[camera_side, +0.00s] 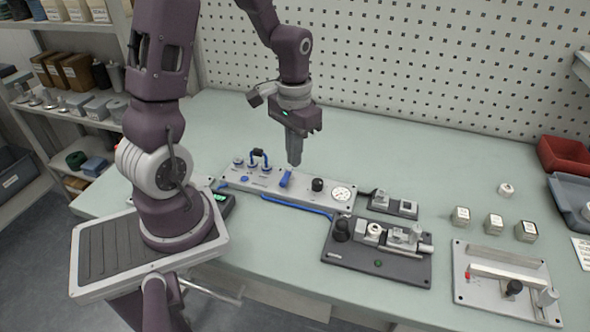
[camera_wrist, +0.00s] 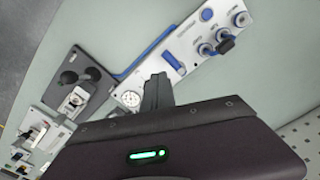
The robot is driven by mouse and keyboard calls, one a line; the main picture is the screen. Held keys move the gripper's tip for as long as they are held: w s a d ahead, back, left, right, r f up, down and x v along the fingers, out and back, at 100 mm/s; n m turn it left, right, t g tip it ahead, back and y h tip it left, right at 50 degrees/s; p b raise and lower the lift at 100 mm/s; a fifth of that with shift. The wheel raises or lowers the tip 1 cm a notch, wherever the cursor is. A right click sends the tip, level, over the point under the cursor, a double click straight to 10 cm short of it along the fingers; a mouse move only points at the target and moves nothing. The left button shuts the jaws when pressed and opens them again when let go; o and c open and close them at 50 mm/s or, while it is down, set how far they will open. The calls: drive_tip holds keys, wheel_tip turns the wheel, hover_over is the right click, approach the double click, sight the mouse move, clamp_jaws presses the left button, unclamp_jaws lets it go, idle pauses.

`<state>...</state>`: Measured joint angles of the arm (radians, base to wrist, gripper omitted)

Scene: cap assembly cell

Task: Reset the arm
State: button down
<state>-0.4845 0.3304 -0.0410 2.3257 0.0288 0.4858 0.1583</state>
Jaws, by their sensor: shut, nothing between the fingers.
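My gripper (camera_side: 294,163) points straight down above the back edge of the light grey control panel (camera_side: 262,184). Its fingers are shut with nothing between them, and the tips look clear of the panel. In the wrist view the shut fingers (camera_wrist: 157,82) stand out against the same panel (camera_wrist: 185,40). The panel carries a blue lever (camera_side: 286,178), a black knob (camera_side: 318,185), a round gauge (camera_side: 342,193) and a blue hose loop at its left end.
A dark fixture plate (camera_side: 340,252) with clamps stands in front of the panel. A grey plate with a bar (camera_side: 490,290) is at right, near several small blocks (camera_side: 494,224). A red bin (camera_side: 565,155) stands far right. The back of the table is clear before the pegboard.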

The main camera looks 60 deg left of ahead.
drive_tip(key=s+d+r+m+t, duration=0.1)
drive_tip(key=s+d+r+t, duration=0.1)
drive_tip(key=s+d+r, duration=0.4)
drive_tip(key=s+d+r+m+t, duration=0.2)
drive_tip(key=s+d+r, duration=0.3)
drive_tip(key=r, duration=0.5)
drive_tip(key=shift+s+d+r+t, duration=0.4)
drive_tip(key=shift+d+t, duration=0.25)
drive_tip(key=shift+t, duration=0.15)
